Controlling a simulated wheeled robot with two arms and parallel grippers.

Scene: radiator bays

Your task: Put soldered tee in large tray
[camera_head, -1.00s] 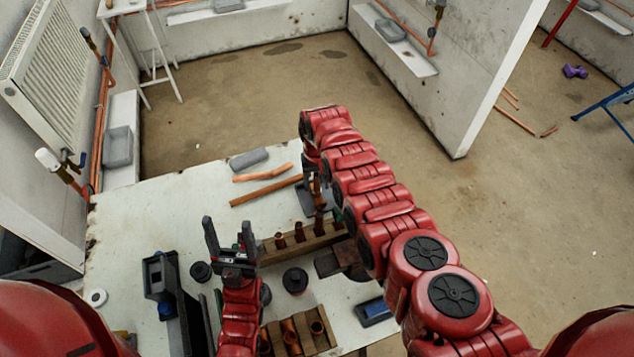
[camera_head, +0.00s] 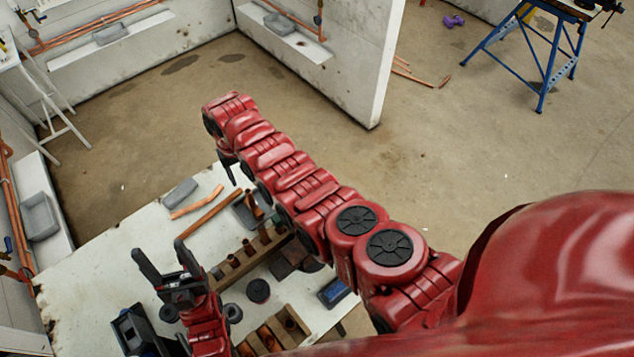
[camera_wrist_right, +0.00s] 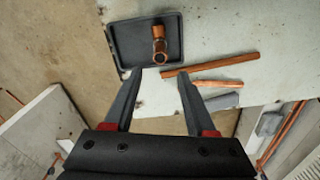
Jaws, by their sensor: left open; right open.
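A copper tee (camera_wrist_right: 159,42) lies in a shallow dark grey tray (camera_wrist_right: 128,40), near the tray's right side in the right wrist view. In the head view the tray (camera_head: 240,213) is at the far edge of the white table, partly hidden by my right arm, with the copper piece (camera_head: 255,209) in it. My right gripper (camera_wrist_right: 160,74) is open and empty, its fingertips apart from the tee. In the head view the right gripper (camera_head: 228,168) is above the table's far edge. My left gripper (camera_head: 161,252) is open and empty over the near left part of the table.
Copper pipes (camera_head: 208,213) and a grey block (camera_head: 180,193) lie beside the tray. Wooden racks (camera_head: 245,259) hold copper fittings; a black round pot (camera_head: 258,290) stands between them. A blue item (camera_head: 334,292) lies at the right edge. A blue stand (camera_head: 530,50) is far right.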

